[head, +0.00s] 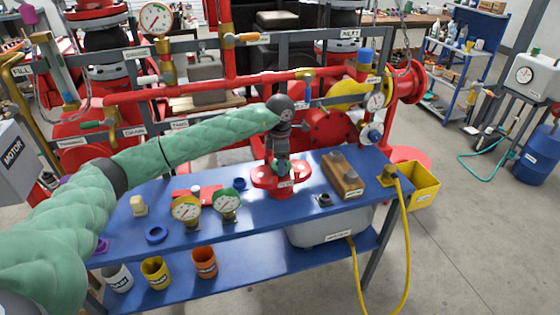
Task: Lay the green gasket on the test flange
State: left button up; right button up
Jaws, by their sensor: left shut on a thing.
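The red test flange (262,181) stands on the upper blue shelf of the bench, with a small white label on its front. My left arm comes in from the left, and its dark gripper (281,162) points down right over the flange. The gripper is shut on the green gasket (281,169), of which only a small green part shows at the fingertips. The gasket is at the middle of the flange top; I cannot tell whether it touches. My right gripper is not in view.
Red pipework (230,80) runs behind. Cups (155,272) stand on the lower shelf.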

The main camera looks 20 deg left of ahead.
pick_arm(q)
jog(key=shift+f+b, duration=0.45)
jog(key=shift+f, duration=0.15)
jog(key=o, duration=1.1)
jog(key=shift+c, duration=0.2)
jog(key=shift+r, duration=0.1)
